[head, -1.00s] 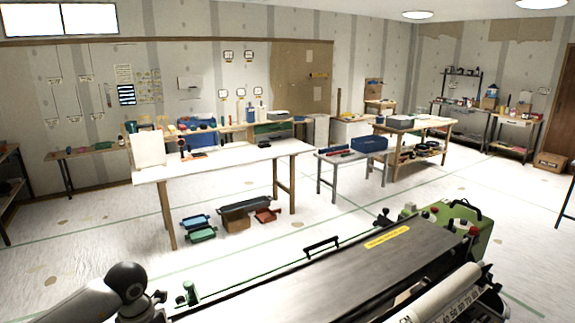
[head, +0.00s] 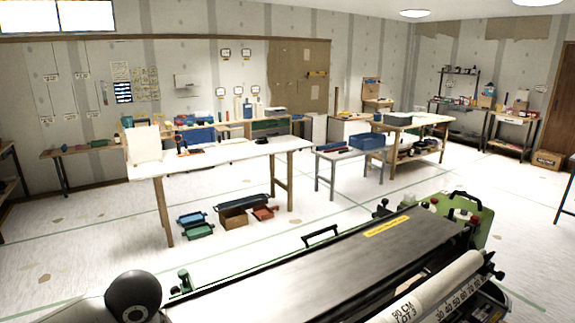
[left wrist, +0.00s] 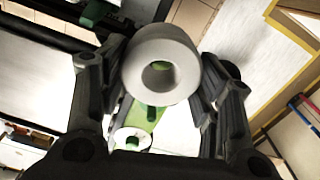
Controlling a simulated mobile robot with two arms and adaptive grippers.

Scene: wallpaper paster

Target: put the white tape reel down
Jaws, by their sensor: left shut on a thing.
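The white tape reel (left wrist: 165,47) is a thick pale ring with a dark centre hole, seen in the left wrist view. My left gripper (left wrist: 161,66) is shut on it, with a black finger on either side. The reel is held in front of the wrist camera; I cannot tell how far it is from any surface below. In the head view my left arm comes in at the bottom left, and the reel cannot be made out there. My right gripper is in neither view.
The pasting machine (head: 330,265), with a grey top and a green end plate (head: 478,218), fills the front. A printed wallpaper roll (head: 440,288) lies along its near side. Beyond stand a white-topped table (head: 220,158) and a grey side table (head: 340,155). Coloured trays (head: 196,230) lie on the floor.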

